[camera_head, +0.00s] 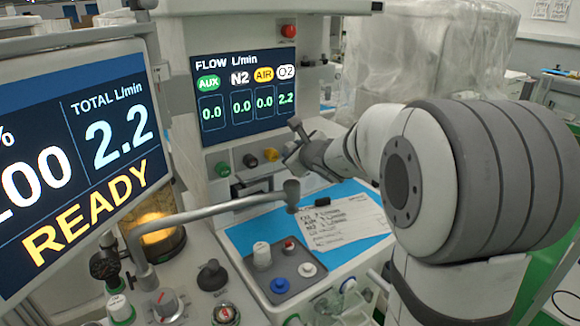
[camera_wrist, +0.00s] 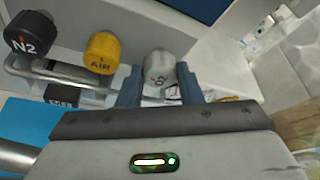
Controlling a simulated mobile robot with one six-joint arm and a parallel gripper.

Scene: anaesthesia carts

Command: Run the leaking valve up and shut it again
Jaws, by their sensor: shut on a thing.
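The grey-white O2 knob (camera_wrist: 159,68) sits between the two dark fingers of my gripper (camera_wrist: 160,84) in the wrist view, and the jaws are shut on it. In the head view my gripper (camera_head: 297,142) is at the right end of the knob row and hides the O2 knob. The yellow AIR knob (camera_head: 271,154), black N2 knob (camera_head: 250,160) and green knob (camera_head: 222,169) are to its left. The flow display (camera_head: 243,90) reads AUX 0.0, N2 0.0, AIR 0.0 and O2 2.2. The large monitor (camera_head: 85,150) shows total 2.2 and READY.
A metal rail (camera_wrist: 60,78) runs in front of the knobs. A grey arm tube (camera_head: 215,207) crosses above the worktop. A blue mat (camera_head: 250,235) holds a written card (camera_head: 345,222) and a small dark tray (camera_head: 285,275) of caps. A plastic-draped unit (camera_head: 430,50) stands behind.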

